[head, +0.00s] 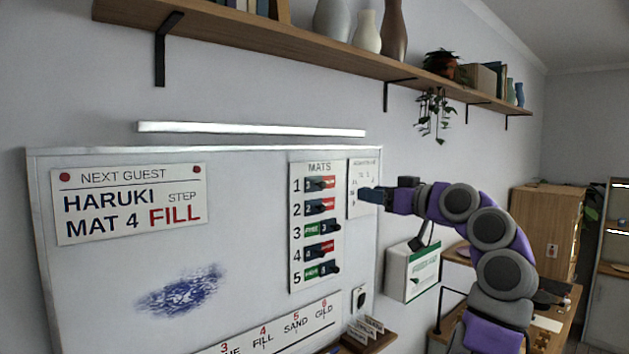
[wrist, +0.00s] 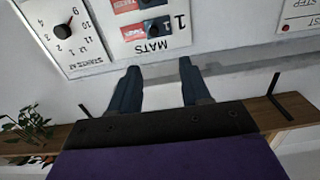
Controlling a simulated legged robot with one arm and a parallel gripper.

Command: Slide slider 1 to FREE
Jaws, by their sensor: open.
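The white MATS panel (head: 318,277) hangs on the whiteboard with several numbered sliders. Slider 1 (head: 320,183) is the top row, its dark knob at the left and red showing at the right. In the wrist view, which is upside down, slider 1 (wrist: 147,29) shows near the top beside its number, with red on the picture's left. Sliders 3 (head: 322,229) and 5 (head: 320,270) show green with their knobs at the right. My gripper (head: 363,194) is right of the panel, before a small sheet. Its two fingers (wrist: 160,68) are apart and empty, clear of slider 1.
The small sheet (wrist: 85,60) beside the panel carries a dial. A HARUKI, MAT 4, FILL sign (head: 130,238) hangs at the left. A light bar (head: 250,129) and a shelf (head: 270,44) run above; a green-white box (head: 411,270) is below my arm.

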